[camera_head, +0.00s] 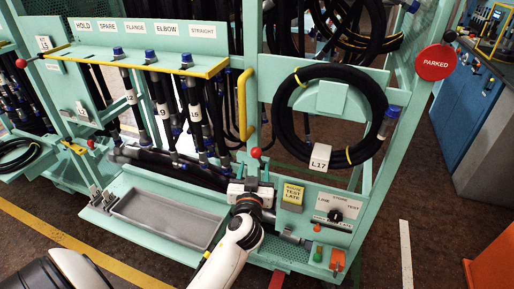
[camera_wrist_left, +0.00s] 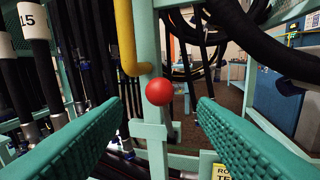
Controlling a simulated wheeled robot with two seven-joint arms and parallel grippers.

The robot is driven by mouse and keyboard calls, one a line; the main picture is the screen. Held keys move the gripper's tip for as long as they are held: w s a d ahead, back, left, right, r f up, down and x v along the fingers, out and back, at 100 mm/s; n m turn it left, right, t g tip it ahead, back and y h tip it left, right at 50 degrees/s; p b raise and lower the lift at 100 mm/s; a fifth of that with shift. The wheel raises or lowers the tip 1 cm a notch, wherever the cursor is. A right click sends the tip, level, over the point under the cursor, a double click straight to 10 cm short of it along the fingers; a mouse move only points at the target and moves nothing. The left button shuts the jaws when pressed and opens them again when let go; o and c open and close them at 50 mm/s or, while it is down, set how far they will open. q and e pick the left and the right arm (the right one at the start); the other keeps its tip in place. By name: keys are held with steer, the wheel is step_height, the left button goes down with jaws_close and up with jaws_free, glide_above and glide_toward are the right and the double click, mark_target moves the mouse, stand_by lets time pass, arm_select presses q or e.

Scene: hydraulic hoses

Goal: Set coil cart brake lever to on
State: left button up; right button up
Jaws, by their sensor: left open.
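A red ball knob (camera_head: 256,153) tops a short lever on the teal coil cart's (camera_head: 246,75) front post, below the yellow handle. In the left wrist view the red knob (camera_wrist_left: 159,91) sits centred between the finger pads, a little beyond their tips, with clear gaps on both sides. My left gripper (camera_head: 252,172) is open and empty, just in front of the knob; its ribbed teal pads show in the left wrist view (camera_wrist_left: 161,108). No brake label is readable at the knob. My right gripper is not in view.
A yellow handle (camera_head: 243,104) stands above the knob. A coiled black hose (camera_head: 314,73) tagged L17 hangs to the right. A control panel (camera_head: 325,212) with a knob and buttons is at lower right. A grey tray (camera_head: 165,221) lies left. A red PARKED sign (camera_head: 436,62) stands at upper right.

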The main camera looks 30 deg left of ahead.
mark_target(257, 148)
arm_select(q)
steer(key=p+x, duration=0.1)
steer(key=x, duration=0.9)
steer(key=shift+w+f, duration=0.1)
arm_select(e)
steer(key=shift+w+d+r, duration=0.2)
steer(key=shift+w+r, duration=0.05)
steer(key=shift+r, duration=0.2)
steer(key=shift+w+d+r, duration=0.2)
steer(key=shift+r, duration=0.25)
arm_select(q)
jaws_close()
